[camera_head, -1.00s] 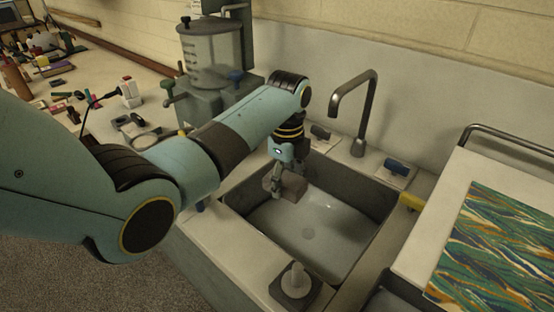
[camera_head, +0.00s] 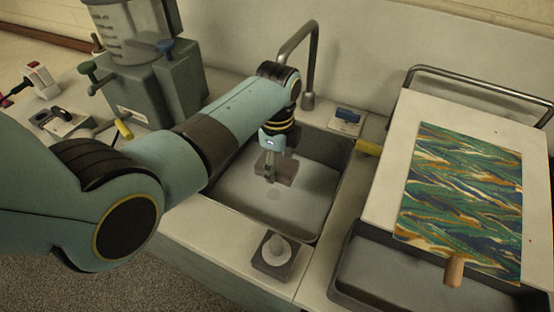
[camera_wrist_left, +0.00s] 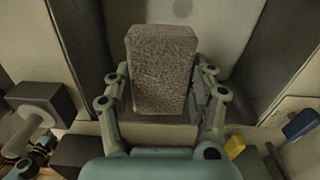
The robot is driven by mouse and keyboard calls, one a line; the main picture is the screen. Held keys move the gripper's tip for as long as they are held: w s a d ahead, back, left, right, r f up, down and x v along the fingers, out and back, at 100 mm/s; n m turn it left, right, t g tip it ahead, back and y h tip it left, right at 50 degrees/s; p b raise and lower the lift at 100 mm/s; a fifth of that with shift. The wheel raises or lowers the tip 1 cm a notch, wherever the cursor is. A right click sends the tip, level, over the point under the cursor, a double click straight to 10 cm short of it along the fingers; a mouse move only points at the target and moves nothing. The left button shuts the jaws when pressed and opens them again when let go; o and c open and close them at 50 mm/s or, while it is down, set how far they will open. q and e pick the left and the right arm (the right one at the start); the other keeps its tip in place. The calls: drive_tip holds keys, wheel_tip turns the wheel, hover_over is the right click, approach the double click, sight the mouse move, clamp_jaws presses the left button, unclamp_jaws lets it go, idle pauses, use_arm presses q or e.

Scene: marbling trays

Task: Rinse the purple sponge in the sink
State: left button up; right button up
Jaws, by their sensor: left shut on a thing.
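The sponge (camera_head: 283,166) is a dull grey-mauve block; no strong purple shows in this light. My left gripper (camera_head: 271,172) is shut on it, and the left wrist view shows the sponge (camera_wrist_left: 162,70) between the two fingers. The gripper points down and holds the sponge over the sink (camera_head: 318,158), behind the drain. I cannot tell whether the sponge touches the basin floor. My right gripper is not in view.
A grey fixture with a pale knob (camera_head: 276,250) stands on the sink's front edge. A blue-handled control (camera_head: 347,114) sits behind it. A board with a marbled sheet (camera_head: 465,190) leans into a tray (camera_head: 350,262) at right. A dispenser (camera_head: 150,85) stands at left.

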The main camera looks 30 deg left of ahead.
use_arm(q)
wheel_tip(320, 180, down, 2)
drive_tip(key=shift+f+b, duration=0.1)
drive_tip(key=shift+b, duration=0.7)
wheel_tip(320, 180, down, 4)
drive_tip(key=b, duration=0.7)
approach(277, 211)
wheel_tip(277, 211, down, 5)
drive_tip(key=b, duration=0.3)
drive_tip(key=shift+f+b, duration=0.2)
drive_tip(key=shift+b, duration=0.15)
drive_tip(key=shift+f, duration=0.35)
drive_tip(key=shift+o, duration=0.4)
